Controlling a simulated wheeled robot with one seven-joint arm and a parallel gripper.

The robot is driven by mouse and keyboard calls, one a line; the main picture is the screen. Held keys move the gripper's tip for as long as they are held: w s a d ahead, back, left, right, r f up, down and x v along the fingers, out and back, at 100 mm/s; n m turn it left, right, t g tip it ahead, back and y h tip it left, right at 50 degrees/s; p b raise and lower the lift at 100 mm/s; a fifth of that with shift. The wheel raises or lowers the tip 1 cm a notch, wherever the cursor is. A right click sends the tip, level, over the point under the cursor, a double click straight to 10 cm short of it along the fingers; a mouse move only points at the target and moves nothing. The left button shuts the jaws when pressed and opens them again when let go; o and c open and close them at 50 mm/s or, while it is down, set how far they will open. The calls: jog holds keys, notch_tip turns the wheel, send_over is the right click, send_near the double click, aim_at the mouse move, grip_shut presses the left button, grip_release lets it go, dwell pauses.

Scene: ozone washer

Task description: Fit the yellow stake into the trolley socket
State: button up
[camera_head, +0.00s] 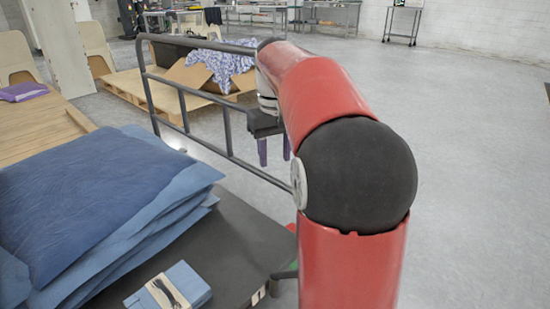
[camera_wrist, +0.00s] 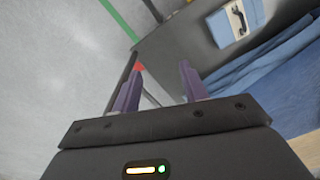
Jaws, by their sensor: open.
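I cannot make out a yellow stake in either view. The trolley shows in the head view as a dark deck (camera_head: 243,237) with a grey tubular rail frame (camera_head: 184,110) at its far end. Its deck edge also shows in the wrist view (camera_wrist: 180,48). No socket can be clearly made out; my arm hides part of the trolley's right side. My gripper (camera_head: 275,151) hangs beside the rail frame, its purple fingers apart and empty. In the wrist view the open fingers (camera_wrist: 160,82) point toward the trolley's edge. A small red patch (camera_wrist: 139,67) shows by the left fingertip.
Stacked blue sheets (camera_head: 95,195) and a small banded blue packet (camera_head: 170,289) lie on the trolley. A pallet (camera_head: 150,97) with an open carton (camera_head: 195,76) stands behind the rail. A green strip (camera_wrist: 120,20) crosses the wrist view. Grey floor (camera_head: 470,150) at right is clear.

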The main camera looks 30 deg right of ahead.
notch_tip(320, 180, up, 11)
jog(key=p, duration=0.3)
jog(key=shift+f, duration=0.15)
jog(key=shift+a, duration=0.1)
dwell(0.5)
